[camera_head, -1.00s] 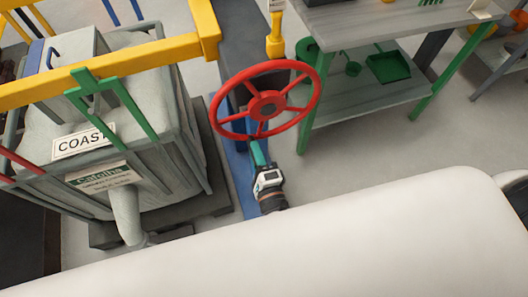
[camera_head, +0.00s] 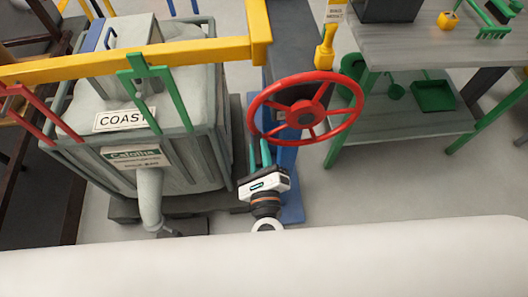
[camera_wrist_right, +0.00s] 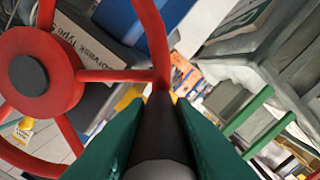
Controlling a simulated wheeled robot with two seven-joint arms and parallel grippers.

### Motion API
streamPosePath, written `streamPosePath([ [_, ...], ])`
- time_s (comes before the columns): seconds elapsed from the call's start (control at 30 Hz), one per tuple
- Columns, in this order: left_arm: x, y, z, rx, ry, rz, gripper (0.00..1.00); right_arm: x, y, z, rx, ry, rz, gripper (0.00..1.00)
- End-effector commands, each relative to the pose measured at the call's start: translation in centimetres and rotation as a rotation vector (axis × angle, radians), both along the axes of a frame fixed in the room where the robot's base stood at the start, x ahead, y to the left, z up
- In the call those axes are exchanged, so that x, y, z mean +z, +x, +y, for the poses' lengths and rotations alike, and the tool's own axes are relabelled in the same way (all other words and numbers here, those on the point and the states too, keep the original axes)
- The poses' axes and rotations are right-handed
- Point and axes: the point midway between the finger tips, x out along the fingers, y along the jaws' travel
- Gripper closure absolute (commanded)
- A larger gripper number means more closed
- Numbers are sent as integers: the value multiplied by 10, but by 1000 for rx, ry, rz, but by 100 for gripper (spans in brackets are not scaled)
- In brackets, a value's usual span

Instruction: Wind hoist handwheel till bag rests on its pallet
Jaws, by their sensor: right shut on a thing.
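The red hoist handwheel (camera_head: 340,129) stands right of the bag on a dark column. My right gripper (camera_head: 260,152) is at the lower left of its rim. In the right wrist view, the gripper's green fingers (camera_wrist_right: 160,130) close on a dark cylindrical handle (camera_wrist_right: 159,122) at the rim of the handwheel (camera_wrist_right: 78,100). The large grey-white bag (camera_head: 187,165) with a COAST label hangs in a grey frame, above or on a dark pallet (camera_head: 124,210). I cannot tell whether its underside touches the pallet. My left gripper is not in view.
A yellow beam (camera_head: 150,60) crosses above the bag, with a green bracket (camera_head: 145,75) and a red bracket on it. A grey workbench (camera_head: 440,50) with a green tray (camera_head: 433,95) on its shelf stands right of the handwheel.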

Motion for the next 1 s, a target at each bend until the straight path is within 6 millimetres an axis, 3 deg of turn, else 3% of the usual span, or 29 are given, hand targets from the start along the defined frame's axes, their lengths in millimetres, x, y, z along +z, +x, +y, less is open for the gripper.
streamPosePath([
  [0.53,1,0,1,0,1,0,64,5,0,4,6,31,-2,100],
  [0.57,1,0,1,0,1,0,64,5,0,4,6,31,-2,77],
  [0.7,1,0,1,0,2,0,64,5,0,3,4,30,-1,57],
  [1.0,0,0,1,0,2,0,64,4,-2,2,1,28,-1,57],
])
